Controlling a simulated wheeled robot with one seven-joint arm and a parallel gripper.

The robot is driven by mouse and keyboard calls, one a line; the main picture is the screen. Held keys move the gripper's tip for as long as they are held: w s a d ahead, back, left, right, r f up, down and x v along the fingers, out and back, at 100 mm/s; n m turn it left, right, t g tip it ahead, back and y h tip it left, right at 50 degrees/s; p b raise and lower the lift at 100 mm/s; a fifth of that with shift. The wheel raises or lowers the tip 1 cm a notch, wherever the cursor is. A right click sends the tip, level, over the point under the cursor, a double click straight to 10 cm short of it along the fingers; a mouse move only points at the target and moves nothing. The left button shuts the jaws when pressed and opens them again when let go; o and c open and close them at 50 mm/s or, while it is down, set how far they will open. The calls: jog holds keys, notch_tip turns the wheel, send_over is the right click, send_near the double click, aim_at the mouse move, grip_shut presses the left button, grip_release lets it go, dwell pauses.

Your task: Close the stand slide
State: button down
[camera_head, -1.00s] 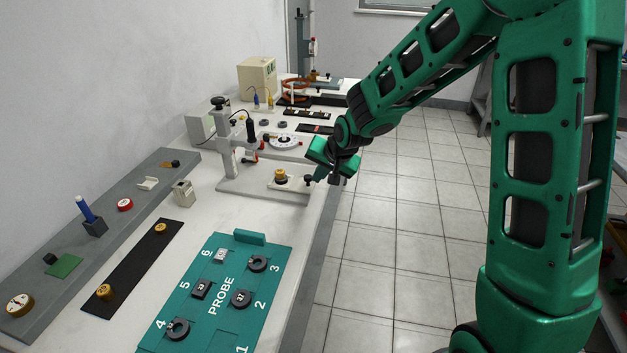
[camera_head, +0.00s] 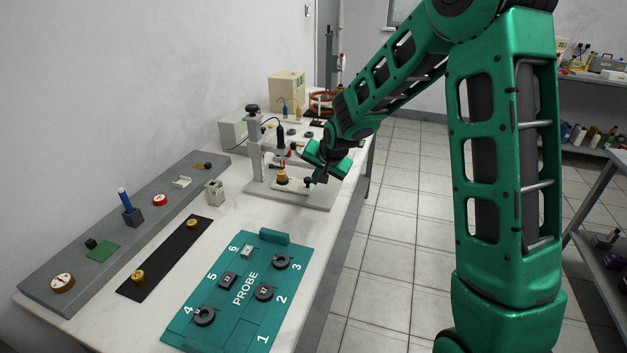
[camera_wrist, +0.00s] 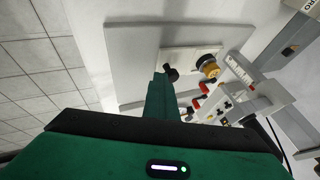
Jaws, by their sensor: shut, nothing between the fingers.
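The stand (camera_head: 256,158) has a grey upright, a hanging black probe (camera_head: 281,139) and a flat grey base. Its slide (camera_head: 295,185) is a pale plate on that base. It carries a brass-coloured round piece (camera_head: 282,179) and a black knob (camera_head: 308,182) at its outer end. In the head view the brass piece appears below the probe. My gripper (camera_head: 316,180) is shut and empty at the knob's outer side. In the wrist view the fingertips (camera_wrist: 162,78) are right beside the knob (camera_wrist: 171,73), seemingly touching; the exact contact is hidden.
A green PROBE tray (camera_head: 250,318) with several dark rings and blocks lies in front. A black strip (camera_head: 165,258) and a long grey shelf (camera_head: 60,262) are on the left. Red terminals (camera_wrist: 197,103) sit near the upright. The tiled floor on the right is open.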

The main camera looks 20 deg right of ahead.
jog(key=shift+w+a+r, duration=0.15)
jog(key=shift+a, duration=0.35)
jog(key=s+d, duration=0.3)
jog(key=shift+s+d+r, duration=0.1)
jog(key=shift+d+r, duration=0.25)
jog(key=shift+d, duration=0.05)
jog(key=v, duration=0.9)
jog(key=s+d+r+g+h, duration=0.1)
jog(key=s+d+g, duration=0.1)
jog(key=s+d, duration=0.6)
jog(key=s+d+r+g+h, duration=0.1)
jog(key=s+d+g, duration=0.15)
jog(key=s, duration=0.95)
jog(key=s+d+n+g+y, duration=0.1)
jog(key=s+g, duration=0.1)
jog(key=s, duration=1.7)
jog(key=shift+s+d+f+y, duration=0.25)
jog(key=shift+d+f+y, duration=0.05)
jog(key=shift+d+f, duration=0.1)
jog(key=shift+w+f+g, duration=0.25)
jog(key=shift+w, duration=0.35)
